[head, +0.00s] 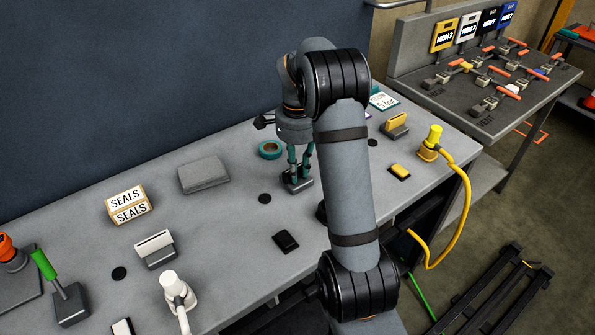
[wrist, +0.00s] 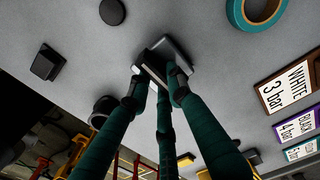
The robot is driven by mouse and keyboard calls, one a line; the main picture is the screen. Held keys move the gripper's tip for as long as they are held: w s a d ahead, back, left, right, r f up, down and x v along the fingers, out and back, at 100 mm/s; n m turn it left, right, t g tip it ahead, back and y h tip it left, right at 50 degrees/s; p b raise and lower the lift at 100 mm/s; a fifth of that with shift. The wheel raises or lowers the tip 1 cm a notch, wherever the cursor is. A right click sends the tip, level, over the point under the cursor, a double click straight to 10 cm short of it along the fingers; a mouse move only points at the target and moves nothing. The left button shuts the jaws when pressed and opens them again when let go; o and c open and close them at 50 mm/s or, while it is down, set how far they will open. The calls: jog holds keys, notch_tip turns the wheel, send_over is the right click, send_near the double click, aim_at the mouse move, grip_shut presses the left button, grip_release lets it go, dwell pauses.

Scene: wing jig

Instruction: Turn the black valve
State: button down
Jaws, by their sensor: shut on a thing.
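The black valve (head: 297,186) stands on the grey bench top, near the middle of the head view. It has a grey block base and a dark upright handle, partly hidden by my fingers. In the wrist view the valve (wrist: 176,50) lies at the fingertips, its square base showing beyond them. My gripper (head: 299,170) points down over the valve with its teal fingers. In the wrist view my gripper (wrist: 160,78) is closed on the dark handle, with fingertips on both sides. How far the handle is turned is hard to tell.
A teal tape roll (head: 270,149) and a grey box (head: 204,174) lie left of the valve. A white valve (head: 155,249) and a SEALS box (head: 128,204) stand further left. A yellow valve (head: 396,125) and a yellow plug (head: 431,142) with cable stand right.

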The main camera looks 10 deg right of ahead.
dwell(0.4)
jog(key=c, duration=1.6)
grip_release()
jog(key=shift+o, duration=0.2)
jog(key=shift+r, duration=0.1)
notch_tip(320, 180, up, 12)
jog(key=shift+f, duration=0.25)
notch_tip(320, 180, down, 12)
jog(key=shift+r, duration=0.15)
